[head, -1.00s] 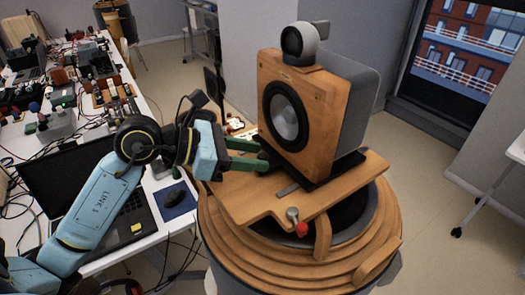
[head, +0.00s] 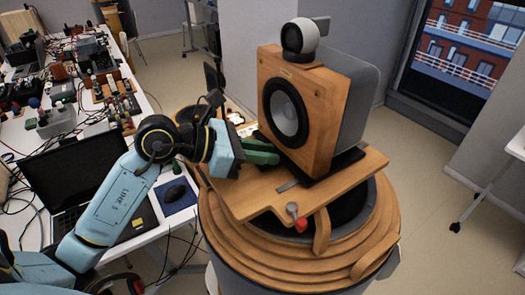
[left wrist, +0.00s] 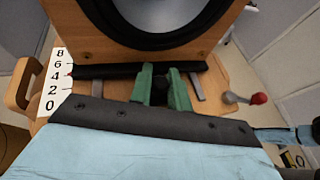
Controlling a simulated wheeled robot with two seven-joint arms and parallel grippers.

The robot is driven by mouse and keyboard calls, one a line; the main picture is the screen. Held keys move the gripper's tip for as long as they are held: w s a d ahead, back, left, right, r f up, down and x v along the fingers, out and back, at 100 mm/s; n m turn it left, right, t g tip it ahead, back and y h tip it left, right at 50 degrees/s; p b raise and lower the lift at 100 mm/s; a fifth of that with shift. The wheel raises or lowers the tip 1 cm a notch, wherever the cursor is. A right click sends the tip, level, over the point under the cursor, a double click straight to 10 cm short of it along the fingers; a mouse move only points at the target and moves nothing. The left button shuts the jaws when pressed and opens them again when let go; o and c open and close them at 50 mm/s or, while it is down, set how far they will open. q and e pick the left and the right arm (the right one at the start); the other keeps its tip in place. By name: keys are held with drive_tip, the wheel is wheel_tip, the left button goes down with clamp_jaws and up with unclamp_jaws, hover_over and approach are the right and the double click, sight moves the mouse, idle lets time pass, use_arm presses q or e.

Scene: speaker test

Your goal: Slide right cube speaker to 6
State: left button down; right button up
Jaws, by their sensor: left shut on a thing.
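The cube speaker (head: 315,130), with a wooden front and a dark round cone, stands upright on a black sled (head: 335,165) on a wooden board (head: 240,200). Only one such speaker shows. My left gripper (head: 277,155) is at the sled's near-left edge, below the cone. In the left wrist view its green fingers (left wrist: 164,88) are shut on a dark knob (left wrist: 159,97) in front of the sled; the fingers hide part of it. My right gripper is not in view.
A small camera-like device (head: 299,38) stands on top of the speaker. A lever with a red knob (head: 300,225) stands at the board's near edge. The board sits on a round stepped wooden stand (head: 230,245). A cluttered table with a laptop (head: 75,185) is to the left.

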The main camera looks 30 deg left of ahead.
use_arm(q)
drive_tip(key=shift+w, duration=0.1)
drive_tip(key=shift+w+d, duration=0.5)
drive_tip(key=shift+w, duration=0.35)
drive_tip(key=c, duration=1.3)
unclamp_jaws()
drive_tip(key=shift+s, duration=0.1)
drive_tip(key=b+v, duration=0.3)
drive_tip(key=v, duration=0.8)
drive_tip(key=shift+s+a, duration=0.2)
drive_tip(key=shift+v, duration=0.95)
drive_tip(key=shift+r, duration=0.1)
